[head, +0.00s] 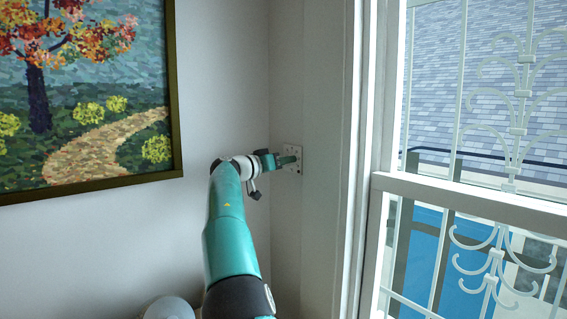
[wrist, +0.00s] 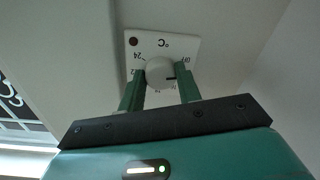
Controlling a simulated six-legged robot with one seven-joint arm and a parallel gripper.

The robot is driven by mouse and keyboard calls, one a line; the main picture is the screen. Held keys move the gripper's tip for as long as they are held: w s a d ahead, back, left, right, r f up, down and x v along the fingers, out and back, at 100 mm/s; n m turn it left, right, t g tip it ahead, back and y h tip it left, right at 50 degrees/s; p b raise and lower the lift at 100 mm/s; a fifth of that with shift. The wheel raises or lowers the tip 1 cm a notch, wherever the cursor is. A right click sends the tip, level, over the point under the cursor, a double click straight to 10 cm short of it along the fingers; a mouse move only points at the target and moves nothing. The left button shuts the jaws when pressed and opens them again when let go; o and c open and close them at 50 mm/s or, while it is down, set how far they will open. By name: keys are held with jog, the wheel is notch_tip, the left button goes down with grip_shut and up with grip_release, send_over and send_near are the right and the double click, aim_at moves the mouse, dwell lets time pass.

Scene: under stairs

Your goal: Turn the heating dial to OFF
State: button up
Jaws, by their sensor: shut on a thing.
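The heating dial is a white plate (head: 293,151) on the wall beside the window, partly hidden by my gripper (head: 286,160). In the wrist view the plate (wrist: 178,47) appears upside down, with "°C", a "24" mark, other numbers and a dark red dot at its upper left corner. The round white knob (wrist: 159,71) sits on it, with a short dark pointer line toward the right in that view. My gripper (wrist: 160,88) has its two green fingers on either side of the knob, shut on it.
A framed painting (head: 85,100) hangs on the left wall. A white-framed window (head: 470,200) with ornate bars is on the right. A pale rounded object (head: 169,308) shows at the bottom edge. The wall around the dial is bare.

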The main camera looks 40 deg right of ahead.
jog(key=n, duration=0.4)
dwell(0.3)
jog(key=o, duration=1)
jog(key=shift+a, duration=0.1)
jog(key=w+a, duration=0.1)
jog(key=a, duration=1.2)
jog(key=shift+a+r, duration=0.15)
jog(key=shift+a, duration=0.2)
